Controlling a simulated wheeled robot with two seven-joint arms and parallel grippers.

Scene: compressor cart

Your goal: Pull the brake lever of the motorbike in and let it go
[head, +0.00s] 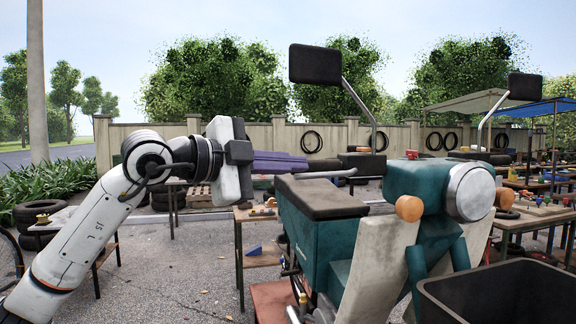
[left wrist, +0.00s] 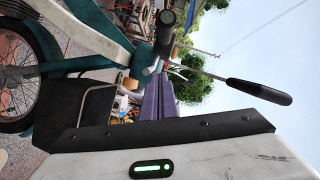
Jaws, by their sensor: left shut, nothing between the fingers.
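The teal motorbike (head: 325,240) stands in front of me, with its round headlamp (head: 470,192) at the right. Its pale, thin brake lever (head: 328,174) sticks out to the left beside the dark handlebar grip (head: 362,161). My left gripper (head: 304,163) comes in from the left; its purple fingers are shut and empty, their tips close to the lever's outer end. I cannot tell whether they touch it. In the left wrist view the purple fingers (left wrist: 160,92) point toward the handlebar grip (left wrist: 165,38). My right gripper is out of view.
A mirror (head: 315,64) on a long stem rises above the grip; a second mirror (head: 525,87) is at the right. A black crate (head: 500,290) fills the lower right. Tables with small objects and tyres stand behind. Open pavement lies at the lower left.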

